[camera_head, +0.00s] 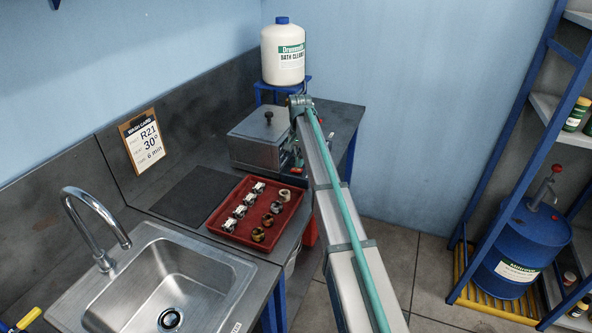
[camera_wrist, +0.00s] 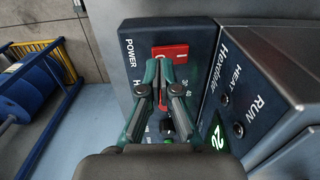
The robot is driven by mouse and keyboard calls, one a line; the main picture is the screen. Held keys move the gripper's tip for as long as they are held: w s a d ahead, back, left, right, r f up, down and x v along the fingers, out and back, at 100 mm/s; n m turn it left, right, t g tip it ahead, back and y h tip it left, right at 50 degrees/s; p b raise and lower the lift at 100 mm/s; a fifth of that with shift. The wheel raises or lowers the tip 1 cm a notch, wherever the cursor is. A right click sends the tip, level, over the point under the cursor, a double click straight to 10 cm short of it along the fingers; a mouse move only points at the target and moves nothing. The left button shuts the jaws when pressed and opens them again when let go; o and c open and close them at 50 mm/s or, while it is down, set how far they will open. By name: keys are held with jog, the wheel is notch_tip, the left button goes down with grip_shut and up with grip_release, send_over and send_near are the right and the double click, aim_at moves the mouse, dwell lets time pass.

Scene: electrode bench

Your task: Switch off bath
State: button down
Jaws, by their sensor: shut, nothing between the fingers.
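The bath (camera_head: 262,140) is a grey metal box with a closed lid and black knob, at the back of the bench in the head view. In the wrist view its dark control panel (camera_wrist: 137,72) carries a red switch (camera_wrist: 172,51) beside the word POWER. My gripper (camera_wrist: 161,66) is shut and empty, its fingertips at the lower left edge of the red switch. I cannot tell whether they touch it. The fingers cover part of the panel's lower markings.
A red tray (camera_head: 232,229) with several small parts sits in front of the bath, near a sink (camera_head: 165,285). A white cleaner jug (camera_head: 283,55) stands behind the bath. A side unit (camera_wrist: 262,85) marked HEAT and RUN, with a green display, lies right of the panel.

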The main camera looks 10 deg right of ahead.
aim_at(299, 170)
jog(key=shift+f+b, duration=0.35)
jog(key=shift+f, duration=0.8)
dwell(0.6)
jog(key=shift+r, duration=0.1)
jog(key=shift+r+p, duration=1.8)
jog(key=shift+r, duration=1.65)
